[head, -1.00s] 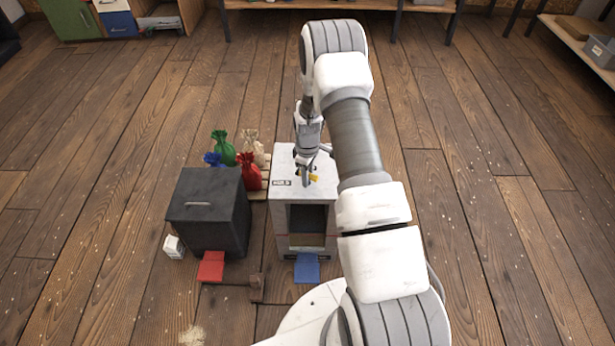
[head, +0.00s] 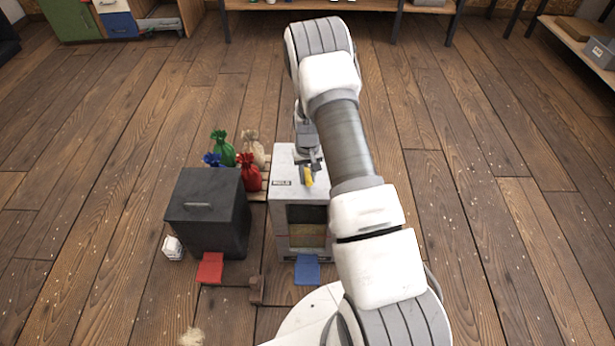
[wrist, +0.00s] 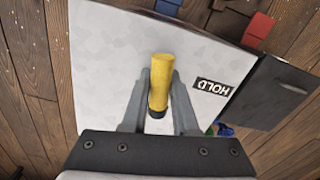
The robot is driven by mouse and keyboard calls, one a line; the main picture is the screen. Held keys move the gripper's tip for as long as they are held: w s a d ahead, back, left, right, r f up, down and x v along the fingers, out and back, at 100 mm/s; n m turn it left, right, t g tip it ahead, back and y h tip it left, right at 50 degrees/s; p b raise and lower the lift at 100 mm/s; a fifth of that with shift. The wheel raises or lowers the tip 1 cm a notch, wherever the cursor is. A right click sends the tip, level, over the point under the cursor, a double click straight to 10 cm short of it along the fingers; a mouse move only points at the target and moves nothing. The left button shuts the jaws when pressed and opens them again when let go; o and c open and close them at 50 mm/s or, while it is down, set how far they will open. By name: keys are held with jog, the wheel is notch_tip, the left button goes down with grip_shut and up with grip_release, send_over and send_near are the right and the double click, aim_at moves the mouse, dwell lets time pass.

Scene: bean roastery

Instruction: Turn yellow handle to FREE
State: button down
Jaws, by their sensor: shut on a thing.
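The yellow handle (head: 308,177) is on top of the light grey cabinet (head: 295,204), and points toward the cabinet's front in the head view. My gripper (head: 307,170) reaches down to it from above. In the wrist view, the two grey fingers of my gripper (wrist: 159,98) are closed around the yellow handle (wrist: 160,75), one on each side. A black HOLD label (wrist: 211,87) lies beside the handle on the cabinet top; it also shows in the head view (head: 282,183). I see no FREE label.
A dark grey box (head: 207,211) stands left of the cabinet. Several coloured sacks, including a red one (head: 249,172), stand behind it. A red plate (head: 210,268) and a blue plate (head: 307,269) are in front. The floor right of my arm is clear.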

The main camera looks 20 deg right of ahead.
aim_at(307, 173)
jog(key=shift+m, duration=2.3)
jog(key=c, duration=0.7)
grip_release()
notch_tip(307, 173, up, 17)
jog(key=p, duration=0.4)
jog(key=shift+r+p, duration=0.2)
jog(key=shift+p, duration=0.2)
